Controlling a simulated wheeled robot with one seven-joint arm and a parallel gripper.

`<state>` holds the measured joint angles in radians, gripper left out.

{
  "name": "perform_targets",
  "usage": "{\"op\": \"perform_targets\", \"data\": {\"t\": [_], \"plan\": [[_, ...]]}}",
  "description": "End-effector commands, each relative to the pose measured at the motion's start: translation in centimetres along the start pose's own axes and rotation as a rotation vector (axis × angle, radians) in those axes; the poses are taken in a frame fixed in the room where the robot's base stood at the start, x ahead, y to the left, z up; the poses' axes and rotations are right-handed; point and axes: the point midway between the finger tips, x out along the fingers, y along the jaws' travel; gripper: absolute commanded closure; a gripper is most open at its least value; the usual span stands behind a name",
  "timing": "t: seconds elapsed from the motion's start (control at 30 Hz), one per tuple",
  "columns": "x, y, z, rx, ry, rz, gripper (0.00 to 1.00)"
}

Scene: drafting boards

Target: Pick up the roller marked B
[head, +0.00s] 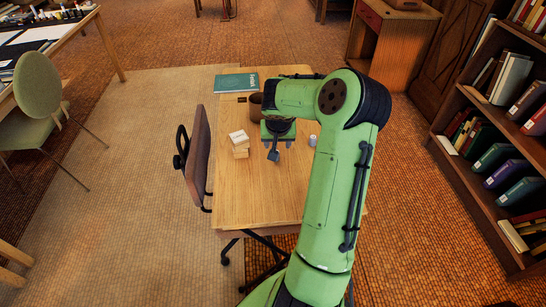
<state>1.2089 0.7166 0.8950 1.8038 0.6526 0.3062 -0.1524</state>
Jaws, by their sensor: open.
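My gripper (278,145) hangs over the middle of the wooden desk (252,202), pointing down, with its two fingers apart. A small dark blue-grey piece (273,156) shows just below and between the fingers; I cannot tell whether it is a roller or whether it touches them. A small pale cylinder (312,141) stands to the right of the gripper, close to my arm. No letter B is readable on either, so I cannot tell which is the marked roller. My arm hides the right side of the desk.
A small stack of pale blocks (239,144) stands left of the gripper. A teal book (236,83), a small dark item (241,99) and a brown pot (256,105) are at the far end. A chair (198,160) touches the left side. The near desk top is clear.

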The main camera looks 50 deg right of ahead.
Motion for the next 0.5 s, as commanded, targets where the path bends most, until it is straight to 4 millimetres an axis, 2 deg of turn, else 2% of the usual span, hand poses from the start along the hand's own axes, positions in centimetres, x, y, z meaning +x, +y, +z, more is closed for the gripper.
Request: {"op": "perform_targets", "data": {"t": [0.03, 0.1, 0.27, 0.4, 0.5], "plan": [[1.7, -0.1, 0.2, 0.001, -0.003, -0.004, 0.44], [3.0, -0.1, 0.1, 0.001, -0.001, -0.003, 0.44], [4.7, -0.1, 0.1, -0.001, -0.001, -0.002, 0.44], [7.6, -0.4, 0.3, 0.001, -0.003, -0.004, 0.44], [8.9, -0.3, 0.2, 0.0, -0.001, -0.002, 0.44]]}}
